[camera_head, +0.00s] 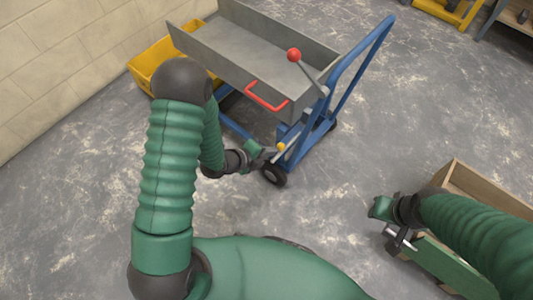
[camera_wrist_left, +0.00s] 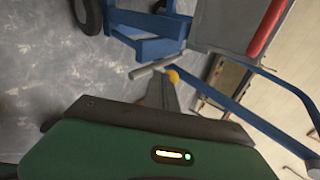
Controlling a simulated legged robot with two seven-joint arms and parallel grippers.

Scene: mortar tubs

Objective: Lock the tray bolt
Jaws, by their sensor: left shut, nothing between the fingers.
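A grey metal tray (camera_head: 235,50) sits on a blue wheeled cart frame (camera_head: 345,65). It has a red handle (camera_head: 266,97) on its near side and a lever with a red ball (camera_head: 294,55) at its right corner. A small bolt with a yellow knob (camera_head: 281,146) is low on the frame's near side; the knob (camera_wrist_left: 173,75) and a grey bar (camera_wrist_left: 152,68) show in the left wrist view. My left gripper (camera_head: 268,153) is shut and empty, with its tips close to the knob; contact is unclear. My right gripper (camera_head: 402,240) is beside a wooden box, its fingers unclear.
A yellow tub (camera_head: 150,62) stands behind the tray by the block wall (camera_head: 60,70). The wooden box (camera_head: 455,172) is at the right. A black cart wheel (camera_head: 274,175) is just below my left gripper. The middle floor is clear.

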